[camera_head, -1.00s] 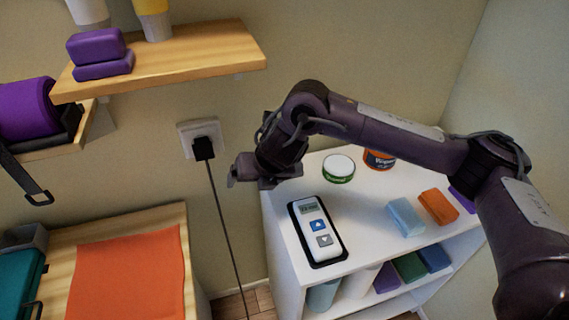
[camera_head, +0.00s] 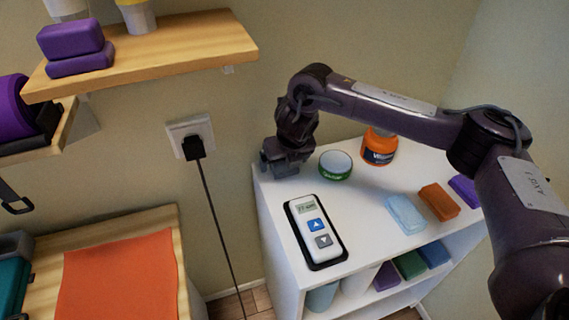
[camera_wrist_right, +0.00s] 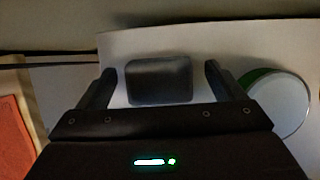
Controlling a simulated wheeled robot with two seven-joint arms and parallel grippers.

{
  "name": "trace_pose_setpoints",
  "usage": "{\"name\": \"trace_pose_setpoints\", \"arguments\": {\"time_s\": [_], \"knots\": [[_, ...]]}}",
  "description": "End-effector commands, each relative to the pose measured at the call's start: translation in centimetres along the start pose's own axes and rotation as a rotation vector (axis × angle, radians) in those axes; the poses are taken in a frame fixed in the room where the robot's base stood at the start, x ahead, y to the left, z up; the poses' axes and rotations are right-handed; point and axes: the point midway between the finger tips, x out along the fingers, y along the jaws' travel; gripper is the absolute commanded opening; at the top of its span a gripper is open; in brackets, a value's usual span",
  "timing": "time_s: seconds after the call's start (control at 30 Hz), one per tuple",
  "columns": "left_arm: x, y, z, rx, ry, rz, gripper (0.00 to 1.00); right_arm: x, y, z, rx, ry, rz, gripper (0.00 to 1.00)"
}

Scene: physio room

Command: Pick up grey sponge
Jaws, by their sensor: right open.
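The grey sponge (camera_wrist_right: 159,80) is a dark grey rounded block on the white shelf top. In the right wrist view it lies between the two open fingers of my right gripper (camera_wrist_right: 158,84), with a gap on each side. In the head view my right gripper (camera_head: 281,166) is low over the back left corner of the white shelf unit (camera_head: 375,225). I cannot make out the sponge there, as the gripper hides it. My left gripper is not in view.
A round green-and-white tub (camera_head: 335,165) stands close to the right of my right gripper, and also shows in the wrist view (camera_wrist_right: 279,104). An orange jar (camera_head: 379,147), a remote in a black holder (camera_head: 316,232), and blue (camera_head: 405,214) and orange (camera_head: 439,202) blocks share the top.

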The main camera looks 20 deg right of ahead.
Motion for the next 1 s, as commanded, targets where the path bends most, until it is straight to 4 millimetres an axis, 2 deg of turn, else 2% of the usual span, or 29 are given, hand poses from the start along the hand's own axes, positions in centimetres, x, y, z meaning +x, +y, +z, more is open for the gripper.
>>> {"name": "trace_pose_setpoints", "arguments": {"time_s": [0.23,0.6,0.87,1.0], "knots": [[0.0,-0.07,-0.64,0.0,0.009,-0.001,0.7,0.15,0.03,0.0,-0.001,-0.001,0.0,0.88],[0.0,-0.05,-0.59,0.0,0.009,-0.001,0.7,0.12,0.04,0.01,-0.001,-0.001,0.0,0.4],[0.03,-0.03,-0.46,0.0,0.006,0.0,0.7,0.0,0.05,0.08,-0.001,-0.002,0.001,0.4],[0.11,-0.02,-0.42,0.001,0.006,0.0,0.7,-0.69,0.08,0.4,-0.001,-0.002,0.002,0.4]]}}
